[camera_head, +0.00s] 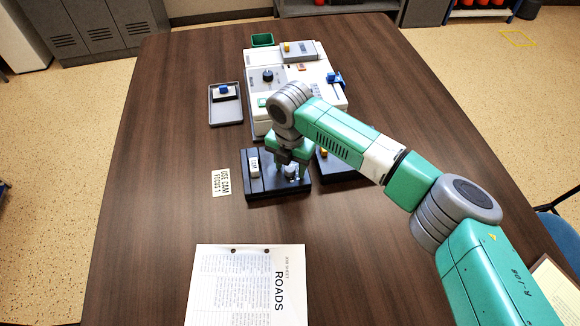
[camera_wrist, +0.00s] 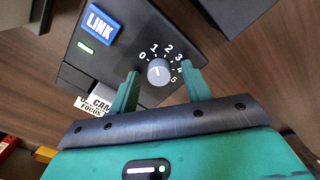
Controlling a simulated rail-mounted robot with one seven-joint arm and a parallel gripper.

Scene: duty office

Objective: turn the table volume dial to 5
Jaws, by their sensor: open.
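The volume dial (camera_wrist: 160,72) is a round grey knob on a dark panel (camera_wrist: 135,30), seen in the wrist view. White numbers 0 to 5 run around it, from 0 at the left over the top to 5 at the lower right. A short pale mark shows on its top, but I cannot tell for sure which number it points to. My gripper (camera_wrist: 160,82) is open, with one green finger on each side of the knob and a gap to it visible. In the head view, my gripper (camera_head: 288,160) is over the dark box (camera_head: 270,190) and partly hides the dial.
A blue LINK button (camera_wrist: 101,22) and a green light (camera_wrist: 87,46) are on the same panel. A "USE CAM FOCUS 1" card (camera_head: 222,183) lies left of the box. A white console (camera_head: 310,75) stands behind, and a grey tray (camera_head: 226,115) behind left. A ROADS sheet (camera_head: 245,285) lies in front.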

